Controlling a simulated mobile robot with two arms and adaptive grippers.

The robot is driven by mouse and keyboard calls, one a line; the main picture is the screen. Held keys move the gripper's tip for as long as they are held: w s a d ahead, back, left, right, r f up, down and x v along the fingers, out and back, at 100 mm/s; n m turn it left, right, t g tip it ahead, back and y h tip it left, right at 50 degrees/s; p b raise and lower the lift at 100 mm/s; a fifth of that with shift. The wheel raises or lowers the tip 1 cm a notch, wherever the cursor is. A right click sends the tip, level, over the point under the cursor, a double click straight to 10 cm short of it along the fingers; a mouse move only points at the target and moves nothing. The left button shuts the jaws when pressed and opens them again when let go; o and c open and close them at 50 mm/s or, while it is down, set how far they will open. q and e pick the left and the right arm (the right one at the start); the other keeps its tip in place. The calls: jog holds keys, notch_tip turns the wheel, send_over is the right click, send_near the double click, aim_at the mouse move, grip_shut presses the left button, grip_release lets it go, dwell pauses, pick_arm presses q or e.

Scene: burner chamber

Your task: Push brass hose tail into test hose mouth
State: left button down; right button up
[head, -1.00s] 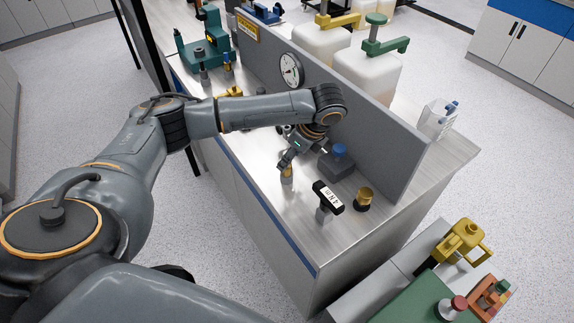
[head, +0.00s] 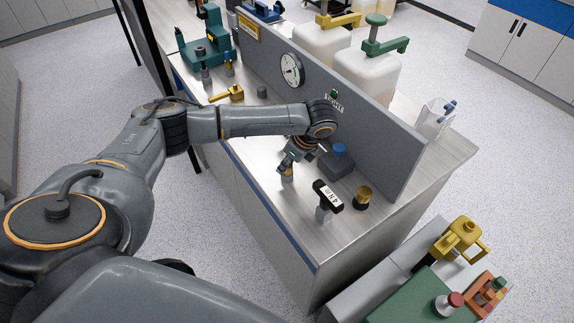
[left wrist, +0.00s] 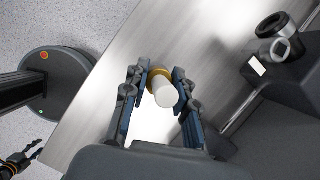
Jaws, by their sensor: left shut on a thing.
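My left gripper (head: 285,164) is low over the bench, its fingers pointing down. In the left wrist view its fingers (left wrist: 162,98) are shut around a pale, whitish cylinder (left wrist: 166,93) with a brass collar (left wrist: 158,73). In the head view only a small grey and brass part (head: 287,177) shows under the fingertips, at the bench top. I cannot tell hose tail from hose mouth, or whether they touch. What looks like my right gripper (left wrist: 20,164) shows small at the lower left of the left wrist view, away from the bench; its jaw state is unclear.
A dark block with a blue cap (head: 339,150) stands close right of the gripper. A grey upright panel (head: 385,150) runs behind.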

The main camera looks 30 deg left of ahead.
pick_arm(q)
jog(key=shift+r, duration=0.1)
jog(key=shift+w+r, duration=0.1)
jog(key=shift+r, duration=0.5)
jog(key=d+r+b, duration=0.2)
jog(key=d+r, duration=0.9)
jog(key=d, duration=0.3)
jog(key=shift+s+r, duration=0.3)
jog(key=shift+s, duration=0.1)
jog(key=c, duration=1.8)
grip_release()
jog(key=shift+c, duration=0.2)
grip_shut()
